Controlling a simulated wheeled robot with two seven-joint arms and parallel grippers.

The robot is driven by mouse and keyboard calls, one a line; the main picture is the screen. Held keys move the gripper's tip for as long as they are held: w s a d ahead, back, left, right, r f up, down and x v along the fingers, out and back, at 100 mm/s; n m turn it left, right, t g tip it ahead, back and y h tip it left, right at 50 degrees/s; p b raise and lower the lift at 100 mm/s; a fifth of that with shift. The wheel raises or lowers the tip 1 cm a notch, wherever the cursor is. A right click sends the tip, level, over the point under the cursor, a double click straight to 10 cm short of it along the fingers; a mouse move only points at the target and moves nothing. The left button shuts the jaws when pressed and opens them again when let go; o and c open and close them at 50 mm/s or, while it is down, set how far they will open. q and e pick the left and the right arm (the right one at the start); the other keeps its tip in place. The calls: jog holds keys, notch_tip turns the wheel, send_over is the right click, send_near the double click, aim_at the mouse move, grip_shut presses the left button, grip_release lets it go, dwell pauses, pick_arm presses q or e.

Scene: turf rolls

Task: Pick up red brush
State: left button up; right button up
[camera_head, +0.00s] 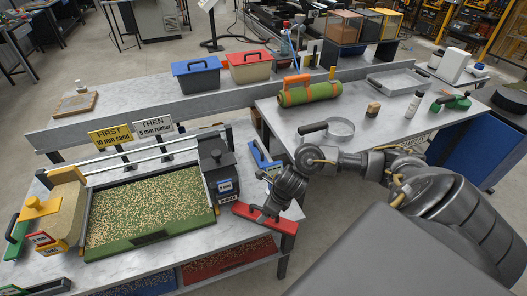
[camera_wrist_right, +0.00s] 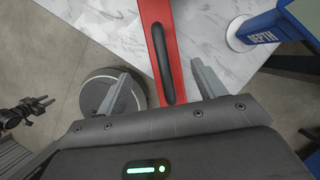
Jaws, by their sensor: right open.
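The red brush (camera_head: 284,226) lies at the front right corner of the near table, one end by the edge. In the right wrist view the red brush (camera_wrist_right: 181,60) shows as a red bar with a long black grip. My right gripper (camera_head: 268,213) is over the brush in the head view. In the right wrist view its open fingers (camera_wrist_right: 161,72) stand on either side of the red bar, with gaps on both sides. Whether the fingers are low enough to straddle it cannot be told. My left gripper is not in view.
A dark hopper (camera_head: 217,168) stands just left of the brush, beside a tray of granules (camera_head: 150,208). A blue DEPTH tool (camera_wrist_right: 262,30) lies near the brush. Floor shows beyond the edge.

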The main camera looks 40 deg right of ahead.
jog(key=shift+d+p+x, duration=0.2)
jog(key=shift+p+x, duration=0.1)
jog(key=shift+x, duration=0.8)
jog(key=shift+d+p+x, duration=0.15)
jog(key=shift+p+x, duration=0.1)
jog(key=shift+x, duration=0.85)
jog(key=shift+w+a+f, duration=0.15)
jog(key=shift+w+f, duration=0.2)
jog(key=shift+f, duration=0.15)
jog(key=c, duration=1.1)
jog(key=shift+o, duration=0.2)
jog(key=shift+r, duration=0.2)
